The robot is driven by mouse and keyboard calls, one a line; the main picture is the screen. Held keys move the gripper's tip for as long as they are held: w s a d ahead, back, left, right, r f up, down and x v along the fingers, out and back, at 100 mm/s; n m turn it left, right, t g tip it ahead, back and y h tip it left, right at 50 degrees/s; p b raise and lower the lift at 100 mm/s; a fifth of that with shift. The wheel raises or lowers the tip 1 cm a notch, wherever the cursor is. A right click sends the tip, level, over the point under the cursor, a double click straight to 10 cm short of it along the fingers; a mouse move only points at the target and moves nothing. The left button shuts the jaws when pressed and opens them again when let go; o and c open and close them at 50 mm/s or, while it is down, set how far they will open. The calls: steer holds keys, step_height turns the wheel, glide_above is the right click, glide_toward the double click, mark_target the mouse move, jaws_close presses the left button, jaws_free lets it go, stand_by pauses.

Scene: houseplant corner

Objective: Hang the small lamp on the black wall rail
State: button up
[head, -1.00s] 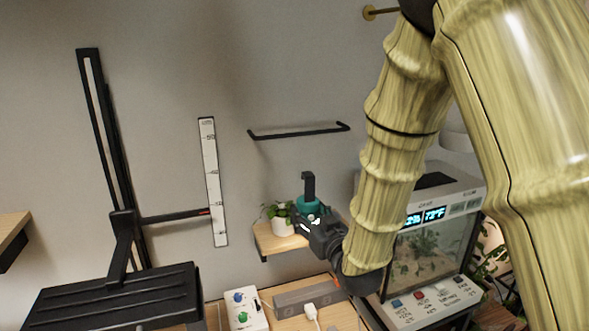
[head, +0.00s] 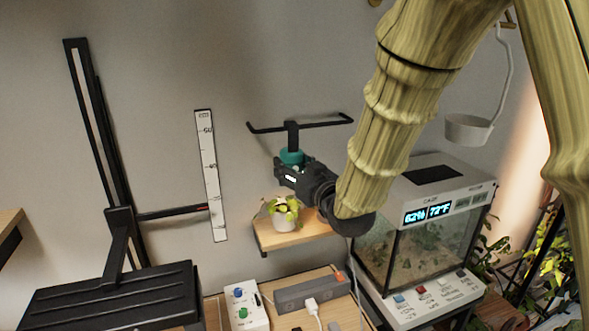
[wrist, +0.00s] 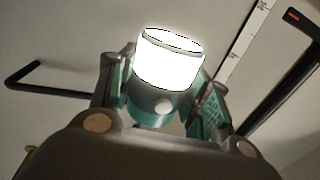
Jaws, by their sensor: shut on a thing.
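The small lamp has a teal body (head: 291,157) and a black hook (head: 292,133) pointing up. My gripper (head: 289,170) is shut around its body. In the wrist view the lamp's glowing white end (wrist: 170,60) sits between the fingers (wrist: 160,105). The black wall rail (head: 325,123) is a thin bar fixed to the grey wall. In the head view the hook's top overlaps the rail's bar near its middle. I cannot tell whether the hook rests over the bar or is only in front of it. Part of the rail (wrist: 37,77) shows at left in the wrist view.
A small wooden shelf (head: 265,240) with a potted plant (head: 284,213) is below my gripper. A glass terrarium (head: 415,240) stands to the right. A white ruler (head: 211,175) and a black stand (head: 100,160) are to the left. The wall around the rail is clear.

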steer(key=shift+w+a+f, duration=0.2)
steer(key=shift+w+a, duration=0.1)
steer(key=shift+w, duration=0.6)
steer(key=shift+w+a+f, duration=0.25)
steer(key=shift+w+a, duration=0.05)
steer(key=shift+w, duration=0.6)
steer(key=shift+w+a+f, duration=0.2)
steer(key=shift+w+a, duration=0.1)
steer(key=shift+w, duration=0.6)
steer(key=shift+s, duration=0.15)
steer(key=shift+f+b, duration=0.3)
steer(key=shift+b, duration=0.2)
stand_by(0.6)
steer(key=o, duration=1.2)
